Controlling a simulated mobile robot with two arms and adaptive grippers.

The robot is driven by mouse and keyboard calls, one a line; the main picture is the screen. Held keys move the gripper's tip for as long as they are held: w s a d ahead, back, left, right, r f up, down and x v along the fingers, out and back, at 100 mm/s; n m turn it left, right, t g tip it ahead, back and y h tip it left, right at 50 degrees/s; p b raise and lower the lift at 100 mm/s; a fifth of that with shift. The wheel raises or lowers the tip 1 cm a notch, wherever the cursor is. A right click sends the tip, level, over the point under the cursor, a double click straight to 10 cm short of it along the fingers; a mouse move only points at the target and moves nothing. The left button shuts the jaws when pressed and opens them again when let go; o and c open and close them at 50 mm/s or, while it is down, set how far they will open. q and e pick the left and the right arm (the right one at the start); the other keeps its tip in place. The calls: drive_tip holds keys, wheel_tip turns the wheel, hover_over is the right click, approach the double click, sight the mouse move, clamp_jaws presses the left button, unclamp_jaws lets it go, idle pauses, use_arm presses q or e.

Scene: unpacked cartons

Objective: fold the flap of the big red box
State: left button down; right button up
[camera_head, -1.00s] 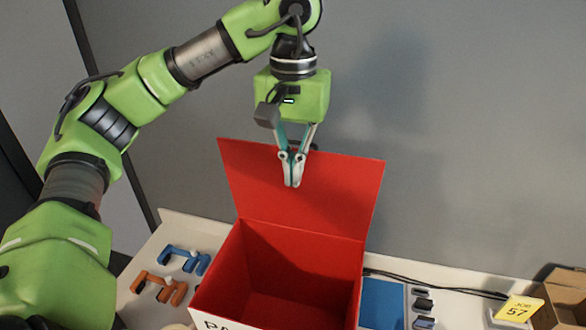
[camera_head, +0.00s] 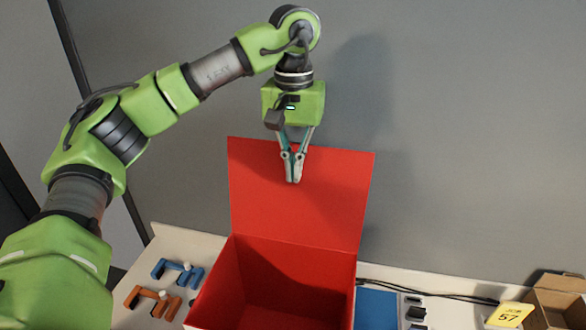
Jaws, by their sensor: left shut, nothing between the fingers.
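The big red box (camera_head: 249,262) stands open on the table at the bottom middle of the head view. Its inside is red and looks empty; its front is cut off by the picture's lower edge. Its flap (camera_head: 265,205) stands up from the far edge of the box, close to upright. My left gripper (camera_head: 294,180) points down with its fingers shut and empty. The fingers show in front of the upper middle of the flap; I cannot tell whether they touch it. My right gripper is not in view.
Left of the box lie a blue tool (camera_head: 181,272) and an orange tool (camera_head: 150,299). Right of it are a blue panel (camera_head: 376,308), black cables, a yellow sign (camera_head: 509,314) reading 57 and an open brown carton (camera_head: 560,301). A grey wall (camera_head: 450,130) rises behind.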

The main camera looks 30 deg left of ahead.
use_arm(q)
wheel_tip(320, 180, up, 8)
drive_tip(key=s+p, duration=0.1)
drive_tip(key=p, duration=0.4)
drive_tip(key=shift+s+d, duration=0.25)
drive_tip(key=shift+s, duration=0.15)
drive_tip(key=shift+w+f, duration=0.1)
